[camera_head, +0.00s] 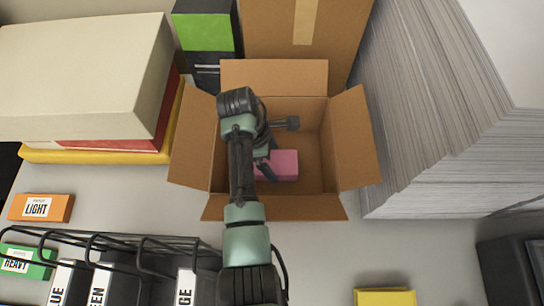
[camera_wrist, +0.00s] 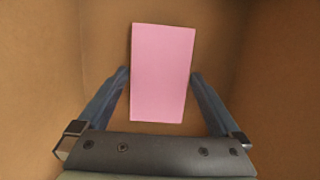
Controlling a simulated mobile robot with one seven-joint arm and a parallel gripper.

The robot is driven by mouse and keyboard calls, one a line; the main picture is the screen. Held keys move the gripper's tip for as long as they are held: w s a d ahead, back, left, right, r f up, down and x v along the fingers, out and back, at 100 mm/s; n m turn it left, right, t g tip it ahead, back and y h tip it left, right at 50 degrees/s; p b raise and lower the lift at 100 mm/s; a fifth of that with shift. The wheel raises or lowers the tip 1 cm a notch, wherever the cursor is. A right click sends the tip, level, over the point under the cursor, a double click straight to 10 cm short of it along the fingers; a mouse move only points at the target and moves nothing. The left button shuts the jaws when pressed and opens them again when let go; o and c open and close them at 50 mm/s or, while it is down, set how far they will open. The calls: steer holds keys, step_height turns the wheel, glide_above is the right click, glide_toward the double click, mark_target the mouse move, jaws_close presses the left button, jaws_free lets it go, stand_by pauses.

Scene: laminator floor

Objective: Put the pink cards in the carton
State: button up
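The pink cards (camera_head: 284,164) are a pink block inside the open brown carton (camera_head: 350,135). They appear to rest on its floor, partly hidden by my arm in the head view. In the wrist view the cards (camera_wrist: 162,75) show as a long pink face between my fingers, slightly turned. My gripper (camera_wrist: 161,76) is down inside the carton, its fingers on either side of the cards. The fingers look open, with a narrow gap beside each edge; contact is hard to judge. The carton's flaps are spread outward.
A tall stack of white paper (camera_head: 430,110) stands close on the carton's right. Cream and red boxes (camera_head: 85,75) lie on the left. A black wire rack (camera_head: 120,262), an orange LIGHT box (camera_head: 40,207) and a yellow block (camera_head: 385,297) are nearer. Bare tabletop lies front right.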

steer(key=p+v, duration=0.1)
steer(key=v, duration=1.1)
steer(key=shift+r+p, duration=0.2)
steer(key=shift+p, duration=0.1)
